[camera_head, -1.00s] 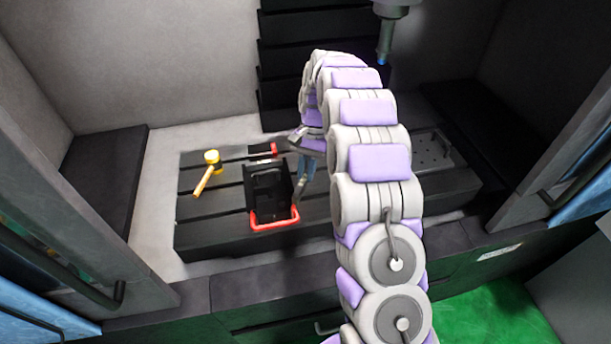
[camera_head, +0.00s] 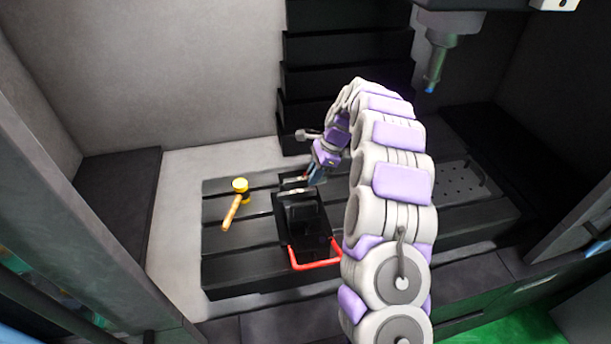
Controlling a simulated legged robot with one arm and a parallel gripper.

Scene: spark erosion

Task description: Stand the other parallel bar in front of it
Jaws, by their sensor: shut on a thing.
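A black vise (camera_head: 307,228) with a red handle (camera_head: 318,265) is on the slotted machine table. Two small pale strips, which look like the parallel bars, show at its far end: one at the back (camera_head: 292,177) and one nearer (camera_head: 292,191). My gripper (camera_head: 314,179) is low over the right side of the vise's far end, beside these strips. It is shut on a parallel bar, which seems to be the nearer strip. The fingertips are small, and I cannot tell whether the held bar touches the vise.
A yellow mallet (camera_head: 237,203) lies on the table (camera_head: 225,269) left of the vise. A machine head with a spindle (camera_head: 434,66) hangs at the upper right. A perforated plate (camera_head: 462,184) is to the right, behind my arm.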

